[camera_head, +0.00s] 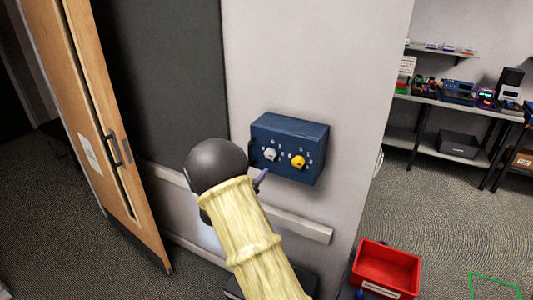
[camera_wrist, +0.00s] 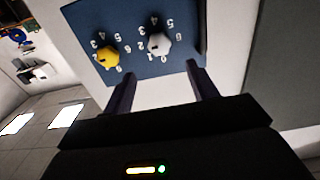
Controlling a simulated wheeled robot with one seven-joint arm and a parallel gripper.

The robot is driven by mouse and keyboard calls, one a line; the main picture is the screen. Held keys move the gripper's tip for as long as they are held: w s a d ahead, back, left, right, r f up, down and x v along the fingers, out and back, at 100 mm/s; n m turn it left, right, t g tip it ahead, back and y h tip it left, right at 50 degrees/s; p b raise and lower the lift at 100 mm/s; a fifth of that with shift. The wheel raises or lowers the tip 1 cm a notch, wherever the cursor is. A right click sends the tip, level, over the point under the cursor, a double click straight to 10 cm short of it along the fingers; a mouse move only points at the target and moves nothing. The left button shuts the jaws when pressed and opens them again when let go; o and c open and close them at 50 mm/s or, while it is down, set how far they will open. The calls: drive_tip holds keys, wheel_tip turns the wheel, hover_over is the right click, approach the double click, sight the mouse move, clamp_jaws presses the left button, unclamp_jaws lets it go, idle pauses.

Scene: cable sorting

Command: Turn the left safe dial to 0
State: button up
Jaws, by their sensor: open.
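The safe is a dark blue box (camera_head: 290,128) on the wall, with two numbered dials on its front. The left dial is white (camera_head: 270,154) and the other is yellow (camera_head: 298,161). My gripper (camera_head: 260,178) is close to the box at its lower left, partly hidden behind my arm. The wrist view is turned about, with the white dial (camera_wrist: 159,44) right of the yellow dial (camera_wrist: 108,57). There my gripper (camera_wrist: 162,75) is open and empty, its fingers apart and short of the white dial. I cannot read the white dial's setting exactly.
A wooden door (camera_head: 98,120) stands at the left. A pale rail (camera_head: 300,226) runs along the wall below the box. A red bin (camera_head: 386,269) stands at lower right, and shelves (camera_head: 455,100) with several items are beyond.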

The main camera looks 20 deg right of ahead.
sight(269, 154)
drive_tip(key=p+x, duration=0.3)
drive_tip(key=x, duration=0.7)
drive_tip(key=shift+a, duration=0.1)
drive_tip(key=shift+s, duration=0.1)
drive_tip(key=c, duration=1)
